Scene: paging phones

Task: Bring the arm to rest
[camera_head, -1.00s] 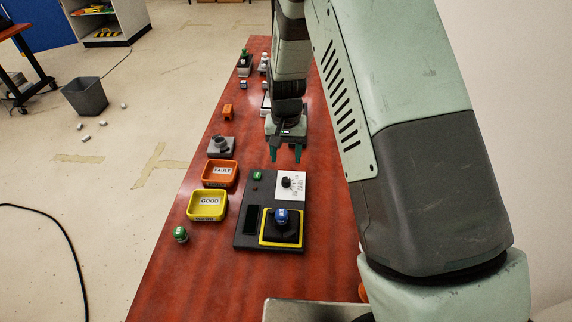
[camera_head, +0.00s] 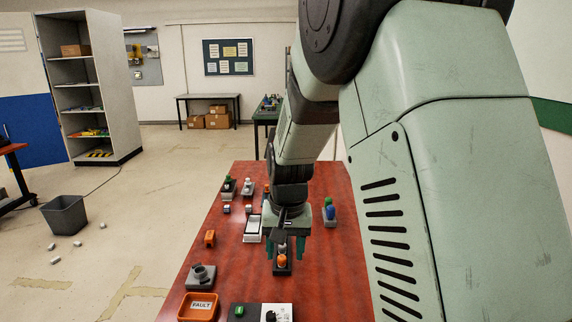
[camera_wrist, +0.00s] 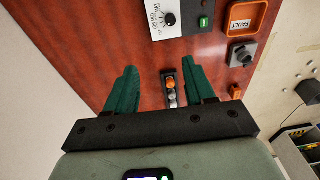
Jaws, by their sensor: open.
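My gripper (camera_head: 286,248) hangs over the red table (camera_head: 228,268) with its green fingers pointing down. Its jaws are open and nothing is held between them. In the wrist view the two fingers (camera_wrist: 162,72) stand wide apart. A small dark rack with orange and grey pieces (camera_wrist: 171,92) shows in the gap between them, on the table below. The same rack (camera_head: 282,266) shows just under the fingertips in the head view. My arm reaches in from the right and hides part of the table's right side.
The orange FAULT bin (camera_head: 199,306), a grey fixture (camera_head: 201,276) and an orange block (camera_head: 210,238) lie left of my gripper. A white tray (camera_head: 252,229) stands beyond. A blue-and-green piece on a stand (camera_head: 329,213) is right of it. A panel with a dial (camera_wrist: 174,20) is near.

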